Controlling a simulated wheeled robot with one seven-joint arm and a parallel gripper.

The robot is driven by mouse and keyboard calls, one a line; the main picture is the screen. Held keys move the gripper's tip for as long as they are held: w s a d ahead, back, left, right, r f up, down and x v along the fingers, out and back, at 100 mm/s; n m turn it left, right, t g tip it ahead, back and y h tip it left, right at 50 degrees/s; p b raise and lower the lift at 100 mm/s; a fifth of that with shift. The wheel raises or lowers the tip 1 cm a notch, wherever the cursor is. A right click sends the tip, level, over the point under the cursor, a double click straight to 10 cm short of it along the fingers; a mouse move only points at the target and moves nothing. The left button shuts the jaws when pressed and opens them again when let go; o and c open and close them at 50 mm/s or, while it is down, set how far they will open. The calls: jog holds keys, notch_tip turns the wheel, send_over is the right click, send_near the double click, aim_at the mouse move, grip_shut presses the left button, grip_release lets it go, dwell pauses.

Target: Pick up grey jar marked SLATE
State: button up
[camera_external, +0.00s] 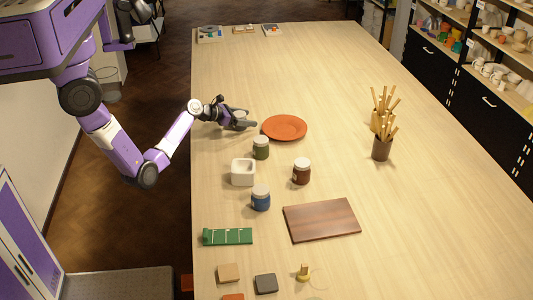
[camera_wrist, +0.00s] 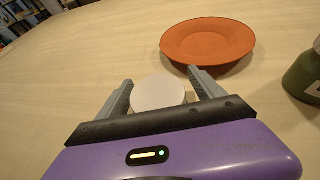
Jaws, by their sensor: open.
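A round white lid (camera_wrist: 158,93) shows between the fingers of my gripper (camera_wrist: 160,80) in the wrist view. The body and any marking under it are hidden, so I cannot tell whether it is the grey SLATE jar. My gripper (camera_external: 249,122) is open, low over the table near its left edge in the external view, with a finger on either side of the lid; contact is not visible. No grey jar shows clearly in the external view; the gripper may cover it. No SLATE label is readable.
An orange plate (camera_external: 284,127) lies just beyond the fingertips. A green jar (camera_external: 261,149), white square pot (camera_external: 243,173), brown jar (camera_external: 302,172) and blue jar (camera_external: 260,199) stand nearby. A wooden board (camera_external: 321,219) lies farther off. The table's far part is mostly clear.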

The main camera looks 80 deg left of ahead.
jog(key=c, duration=1.6)
jog(key=shift+r, duration=0.15)
